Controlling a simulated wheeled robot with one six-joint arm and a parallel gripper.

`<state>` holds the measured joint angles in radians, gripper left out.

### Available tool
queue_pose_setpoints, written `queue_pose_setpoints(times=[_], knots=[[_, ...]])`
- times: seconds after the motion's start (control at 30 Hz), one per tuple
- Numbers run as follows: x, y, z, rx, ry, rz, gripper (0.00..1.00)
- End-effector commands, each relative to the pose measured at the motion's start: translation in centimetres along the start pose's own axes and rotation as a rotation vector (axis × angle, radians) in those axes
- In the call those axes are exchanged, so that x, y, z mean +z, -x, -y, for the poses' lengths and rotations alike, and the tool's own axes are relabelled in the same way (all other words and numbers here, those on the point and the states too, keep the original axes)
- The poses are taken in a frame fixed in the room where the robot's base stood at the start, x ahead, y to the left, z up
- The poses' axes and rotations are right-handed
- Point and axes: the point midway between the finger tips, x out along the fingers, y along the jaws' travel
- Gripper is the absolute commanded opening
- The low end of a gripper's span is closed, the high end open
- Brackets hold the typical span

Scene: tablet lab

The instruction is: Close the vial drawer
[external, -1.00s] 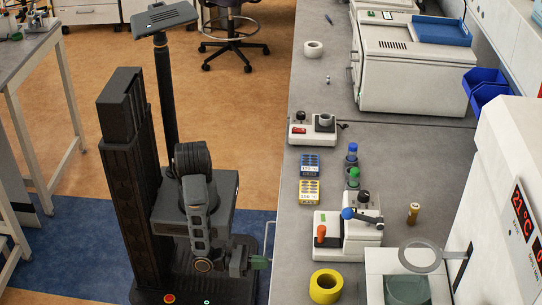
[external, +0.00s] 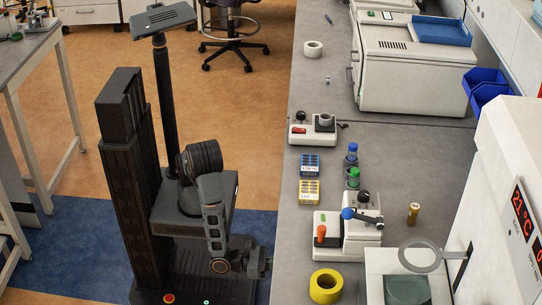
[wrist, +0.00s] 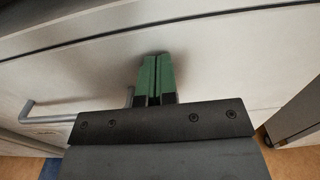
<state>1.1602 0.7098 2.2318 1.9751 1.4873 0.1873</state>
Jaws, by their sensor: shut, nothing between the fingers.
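The drawer front (wrist: 215,65) is a pale panel that fills much of the wrist view, with a grey bar handle (wrist: 50,112) at lower left. I take it to be the vial drawer; its contents do not show. My gripper (wrist: 157,58) has green fingers pressed together, empty, with the tips at or very near the panel, to the right of the handle. Whether they touch is hard to tell. In the external view my gripper (external: 268,263) is low beside the bench's left edge, and the bench top hides the drawer front.
The grey bench top (external: 300,230) overhangs beside my arm. On it stand a yellow tape roll (external: 326,286), a white device with an orange handle (external: 325,250), and blue (external: 310,162) and yellow (external: 308,190) vial racks.

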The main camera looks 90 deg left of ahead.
Motion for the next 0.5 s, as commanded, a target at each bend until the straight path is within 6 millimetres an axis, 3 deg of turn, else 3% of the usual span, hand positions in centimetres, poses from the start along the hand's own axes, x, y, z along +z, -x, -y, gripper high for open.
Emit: queue_pose_setpoints(times=[0.33,0.5], knots=[[0.4,-0.7,-0.1,0.010,0.008,0.009,0.00],[0.4,0.8,0.0,0.005,0.008,0.008,0.00]])
